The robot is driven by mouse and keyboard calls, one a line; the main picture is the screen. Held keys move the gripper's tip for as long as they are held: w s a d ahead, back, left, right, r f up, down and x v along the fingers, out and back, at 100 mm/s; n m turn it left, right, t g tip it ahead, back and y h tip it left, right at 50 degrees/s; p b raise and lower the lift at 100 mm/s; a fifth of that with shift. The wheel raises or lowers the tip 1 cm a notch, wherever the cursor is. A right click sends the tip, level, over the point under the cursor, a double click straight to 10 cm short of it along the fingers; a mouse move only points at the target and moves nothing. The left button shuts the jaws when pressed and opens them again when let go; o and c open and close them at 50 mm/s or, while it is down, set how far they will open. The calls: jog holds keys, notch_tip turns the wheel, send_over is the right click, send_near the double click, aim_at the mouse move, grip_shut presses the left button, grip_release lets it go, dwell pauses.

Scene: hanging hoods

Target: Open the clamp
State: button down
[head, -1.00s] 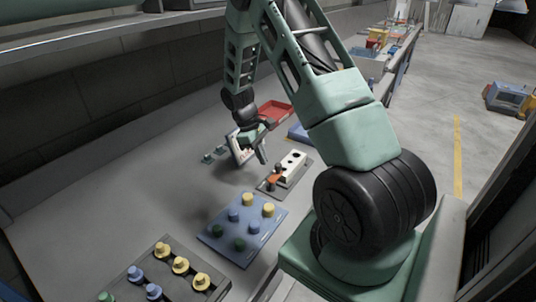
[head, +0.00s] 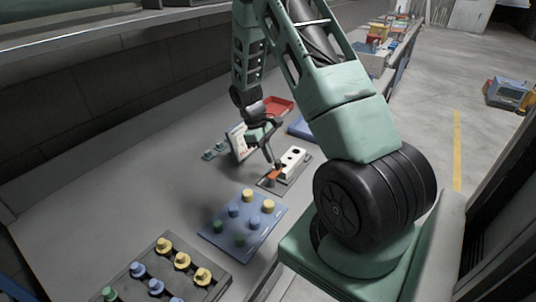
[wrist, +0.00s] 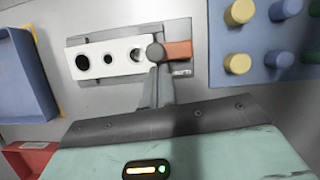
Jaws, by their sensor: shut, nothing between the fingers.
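The clamp is on a flat grey plate (wrist: 185,28), with a white block (wrist: 110,58) that has several round holes, a dark round pivot knob (wrist: 156,52) and an orange lever (wrist: 179,49). In the wrist view the lever points right from the knob, away from the block. In the head view the white block (head: 292,159) and orange lever (head: 274,175) lie under my gripper (head: 270,159). My gripper also shows in the wrist view (wrist: 157,88), shut and empty, its fingertips right by the knob and lever. Whether they touch cannot be told.
A blue board with yellow, blue and green pegs (head: 225,240) sits nearer on the bench. Left of it is a grey rack with knobs (head: 215,268). A blue bin (wrist: 22,75) and red tray (head: 279,106) stand close. A white panel (head: 238,142) stands beside my gripper.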

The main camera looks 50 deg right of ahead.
aim_at(280, 160)
jog(key=shift+s+d+m+y, duration=0.2)
jog(key=shift+d+m+y, duration=0.1)
jog(key=shift+m, duration=0.5)
jog(key=m, duration=0.1)
jog(key=s+m+y, duration=0.1)
jog(key=shift+d+m, duration=0.3)
jog(key=m, duration=0.1)
jog(key=s+m+y, duration=0.1)
jog(key=m, duration=0.2)
jog(key=shift+s+d+m+t+y, duration=0.25)
jog(key=shift+s+m+t+y, duration=0.05)
jog(key=shift+t, duration=0.1)
jog(key=s+m, duration=0.1)
jog(key=m, duration=0.1)
jog(key=m+t+y, duration=0.1)
jog(key=m, duration=0.1)
jog(key=shift+s+a, duration=0.1)
jog(key=shift+s, duration=0.3)
jog(key=shift+s+a+m+t+y, duration=0.15)
jog(key=shift+s+m+t, duration=0.1)
jog(key=shift+m, duration=0.55)
jog(key=shift+s+a+m+t+y, duration=0.1)
jog(key=shift+s+m+t, duration=0.15)
jog(key=shift+m, duration=0.55)
jog(key=shift+s+a+m+t+y, duration=0.2)
jog(key=shift+m+t, duration=0.1)
jog(key=shift+m, duration=0.5)
jog(key=shift+d, duration=0.1)
